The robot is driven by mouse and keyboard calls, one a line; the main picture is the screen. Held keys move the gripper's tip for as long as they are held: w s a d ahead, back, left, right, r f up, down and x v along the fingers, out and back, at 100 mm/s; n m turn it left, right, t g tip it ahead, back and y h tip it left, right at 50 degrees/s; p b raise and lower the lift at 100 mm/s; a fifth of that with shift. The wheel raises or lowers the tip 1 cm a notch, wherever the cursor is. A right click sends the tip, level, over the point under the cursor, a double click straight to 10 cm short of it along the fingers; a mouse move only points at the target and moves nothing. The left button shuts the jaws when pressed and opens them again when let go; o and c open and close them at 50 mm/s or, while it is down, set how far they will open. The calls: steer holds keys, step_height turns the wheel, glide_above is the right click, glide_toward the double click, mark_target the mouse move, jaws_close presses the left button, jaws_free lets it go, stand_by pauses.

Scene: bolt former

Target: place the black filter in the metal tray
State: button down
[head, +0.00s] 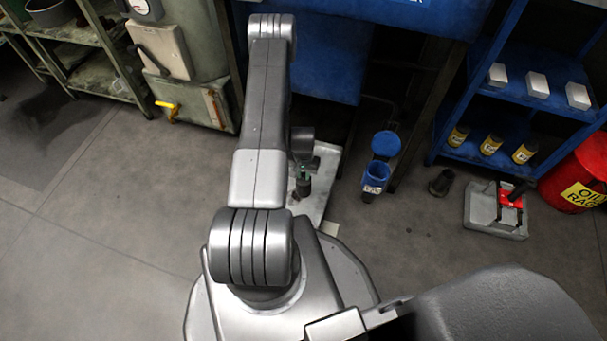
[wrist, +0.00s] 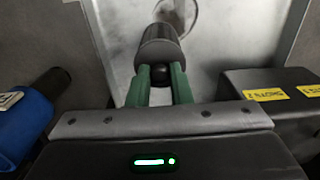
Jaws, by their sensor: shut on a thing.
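The black filter (wrist: 158,40) is a dark cylinder with a round black knob at its near end. My gripper (wrist: 160,88) has green fingers, shut on the knob. In the head view the filter (head: 303,188) shows small beside my arm, under my gripper (head: 301,172). The metal tray (wrist: 228,35) lies behind and below the filter in the wrist view. It also shows in the head view as a pale plate (head: 323,180), partly hidden by my arm. I cannot tell whether the filter touches the tray.
Floor at the left is clear.

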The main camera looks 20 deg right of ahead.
steer(key=shift+f, duration=0.15)
steer(key=c, duration=1.3)
jaws_free()
step_height(320, 180, up, 12)
steer(key=p, duration=0.3)
steer(key=shift+r+p, duration=0.2)
steer(key=shift+p, duration=0.1)
